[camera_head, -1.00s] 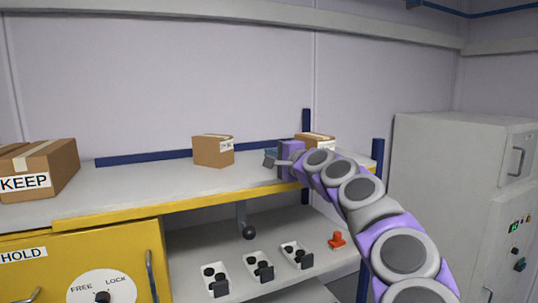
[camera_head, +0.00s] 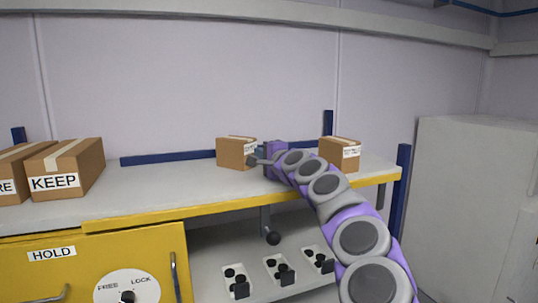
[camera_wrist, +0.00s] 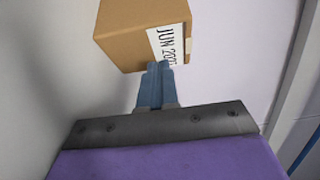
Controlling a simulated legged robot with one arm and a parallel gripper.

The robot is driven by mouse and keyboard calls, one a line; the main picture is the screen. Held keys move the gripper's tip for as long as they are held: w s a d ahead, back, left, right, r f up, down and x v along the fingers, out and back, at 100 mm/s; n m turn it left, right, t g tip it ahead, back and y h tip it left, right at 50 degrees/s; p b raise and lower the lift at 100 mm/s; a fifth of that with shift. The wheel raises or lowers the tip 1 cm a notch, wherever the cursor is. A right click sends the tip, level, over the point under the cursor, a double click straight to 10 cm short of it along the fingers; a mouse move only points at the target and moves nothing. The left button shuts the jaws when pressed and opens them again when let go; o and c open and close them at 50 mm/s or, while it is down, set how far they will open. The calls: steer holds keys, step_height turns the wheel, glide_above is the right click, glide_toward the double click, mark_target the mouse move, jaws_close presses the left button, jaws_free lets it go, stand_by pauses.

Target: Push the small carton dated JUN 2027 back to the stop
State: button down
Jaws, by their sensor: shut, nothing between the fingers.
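The small carton (camera_head: 234,153) stands upright on the grey shelf top (camera_head: 180,184), near the low blue rail (camera_head: 170,158) along the back. In the wrist view the carton (camera_wrist: 125,30) carries a white label reading JUN and 202-something, with its last digit unclear. My gripper (camera_head: 254,161) is at the carton's right front, beside its label, which it partly covers. In the wrist view the blue fingers of my gripper (camera_wrist: 160,68) are together and empty, with their tips at the label's lower edge. I cannot tell whether they touch. Any gap between carton and rail is hidden.
Another small carton (camera_head: 339,154) stands at the right behind my arm. Larger cartons, one marked KEEP (camera_head: 68,168), stand at the left. Yellow edging (camera_head: 170,215) runs along the shelf front. The shelf between KEEP and the small carton is clear. A grey cabinet (camera_head: 470,200) stands right.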

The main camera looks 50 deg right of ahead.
mark_target(225, 150)
steer(key=a, duration=0.3)
steer(key=shift+w+r, duration=0.15)
steer(key=shift+r, duration=0.2)
steer(key=shift+w+a, duration=0.2)
steer(key=shift+w, duration=0.2)
steer(key=w, duration=0.2)
steer(key=w+p, duration=0.1)
steer(key=w, duration=0.2)
steer(key=w+a+p, duration=0.1)
steer(key=w, duration=0.1)
steer(key=shift+w+f, duration=0.2)
steer(key=shift+w, duration=0.2)
steer(key=shift+w+a+r, duration=0.15)
steer(key=shift+w+a, duration=0.75)
steer(key=shift+a, duration=0.4)
steer(key=shift+s+d, duration=0.1)
steer(key=shift+d, duration=0.35)
steer(key=shift+s+d, duration=0.35)
steer(key=shift+s, duration=0.25)
steer(key=s, duration=0.5)
steer(key=shift+d+r, duration=0.1)
steer(key=shift+d, duration=0.05)
steer(key=shift+s+a, duration=0.15)
steer(key=shift+a, duration=0.05)
steer(key=b+v, duration=0.1)
steer(key=v, duration=0.6)
steer(key=shift+a, duration=0.15)
